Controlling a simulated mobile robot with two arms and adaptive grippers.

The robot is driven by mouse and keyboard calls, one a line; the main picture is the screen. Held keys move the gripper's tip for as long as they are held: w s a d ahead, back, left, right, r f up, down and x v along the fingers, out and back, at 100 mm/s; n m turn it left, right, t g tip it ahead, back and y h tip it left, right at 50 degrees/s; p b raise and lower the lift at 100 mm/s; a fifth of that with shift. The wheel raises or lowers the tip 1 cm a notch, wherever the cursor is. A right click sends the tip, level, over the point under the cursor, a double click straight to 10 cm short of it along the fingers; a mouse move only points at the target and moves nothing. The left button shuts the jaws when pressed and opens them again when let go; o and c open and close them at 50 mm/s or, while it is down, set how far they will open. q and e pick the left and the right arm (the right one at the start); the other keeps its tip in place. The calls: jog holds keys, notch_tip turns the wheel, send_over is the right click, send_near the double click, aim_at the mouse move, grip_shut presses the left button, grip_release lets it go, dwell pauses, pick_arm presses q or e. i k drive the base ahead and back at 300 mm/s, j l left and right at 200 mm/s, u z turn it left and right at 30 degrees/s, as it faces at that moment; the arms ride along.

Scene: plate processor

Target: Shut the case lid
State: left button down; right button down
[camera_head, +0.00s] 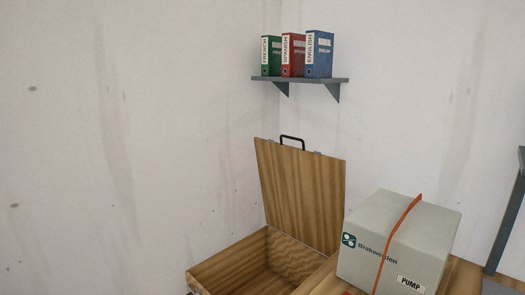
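The wooden case (223,263) stands low in the middle of the head view, against the corner of the walls. Its lid (302,197) is open and stands nearly upright at the back of the case, leaning towards the wall. A black handle (292,138) sits on the lid's top edge. The part of the inside that shows looks empty. The case's near end is cut off by the frame, and its right side is partly hidden. Neither of my grippers is in view.
A grey box marked PUMP (395,245) with an orange strap sits on a wooden surface (459,275) right of the case. A wall shelf (300,80) above the lid holds green, red and blue manuals. A dark metal frame (508,220) stands at the right edge.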

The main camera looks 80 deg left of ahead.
aim_at(304, 191)
jog(key=u, duration=1.85)
